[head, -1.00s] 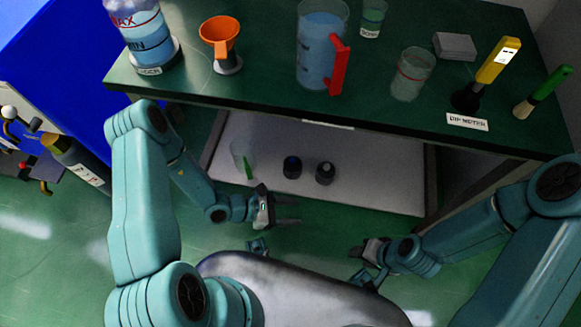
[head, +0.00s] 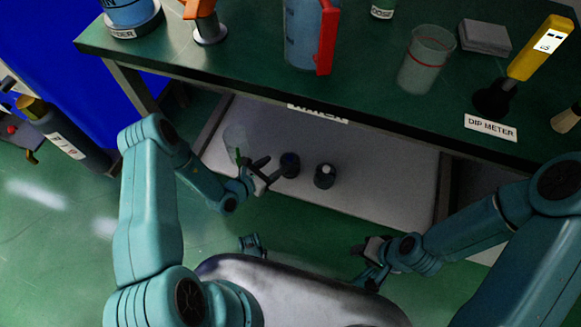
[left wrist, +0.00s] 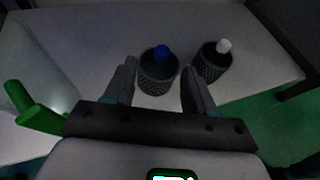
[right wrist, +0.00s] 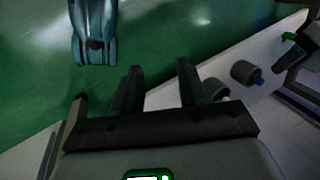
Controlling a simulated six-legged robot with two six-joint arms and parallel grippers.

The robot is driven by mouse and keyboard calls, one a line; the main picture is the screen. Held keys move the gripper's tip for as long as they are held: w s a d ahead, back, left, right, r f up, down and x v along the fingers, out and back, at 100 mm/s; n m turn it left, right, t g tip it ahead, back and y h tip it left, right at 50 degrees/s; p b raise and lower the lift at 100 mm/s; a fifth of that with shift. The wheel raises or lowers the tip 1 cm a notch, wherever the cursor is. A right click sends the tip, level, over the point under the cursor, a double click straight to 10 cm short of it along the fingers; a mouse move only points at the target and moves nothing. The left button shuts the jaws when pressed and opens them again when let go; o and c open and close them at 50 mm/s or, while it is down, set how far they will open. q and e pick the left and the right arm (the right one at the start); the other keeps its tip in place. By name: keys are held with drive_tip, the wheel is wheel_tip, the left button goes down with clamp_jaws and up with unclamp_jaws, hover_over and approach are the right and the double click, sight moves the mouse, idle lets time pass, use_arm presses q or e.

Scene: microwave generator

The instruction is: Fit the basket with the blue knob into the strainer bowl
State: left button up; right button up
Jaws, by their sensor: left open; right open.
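The basket with the blue knob (head: 290,160) is a dark, ribbed cup standing upright on the low shelf. In the left wrist view its blue knob (left wrist: 161,52) shows between my fingertips. My left gripper (head: 273,168) is open just in front of it; I cannot tell whether the fingers touch it. My right gripper (head: 362,250) is open and empty, low over the floor in front of the shelf. A clear vessel with a green handle (head: 236,140) stands on the shelf, left of the basket. I cannot tell whether it is the strainer bowl.
A similar basket with a white knob (head: 325,176) stands close to the right. The shelf's right side is clear.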

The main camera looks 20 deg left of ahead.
use_arm(q)
drive_tip(key=b+x, duration=0.1)
drive_tip(key=x, duration=0.1)
drive_tip(key=b+x, duration=0.1)
drive_tip(key=x, duration=0.2)
drive_tip(key=b+x, duration=0.2)
drive_tip(key=x, duration=0.1)
drive_tip(key=shift+s+d+f, duration=0.1)
drive_tip(key=shift+d+f, duration=0.1)
drive_tip(key=shift+f, duration=0.3)
drive_tip(key=shift+w+d, duration=0.2)
drive_tip(key=shift+w, duration=0.3)
clamp_jaws()
use_arm(e)
drive_tip(key=shift+t, duration=0.5)
drive_tip(key=f, duration=0.1)
drive_tip(key=w+f, duration=0.1)
drive_tip(key=f, duration=0.1)
drive_tip(key=w+f, duration=0.1)
drive_tip(key=shift+w+d+f, duration=0.1)
drive_tip(key=shift+d+f, duration=0.15)
drive_tip(key=shift+f, duration=0.15)
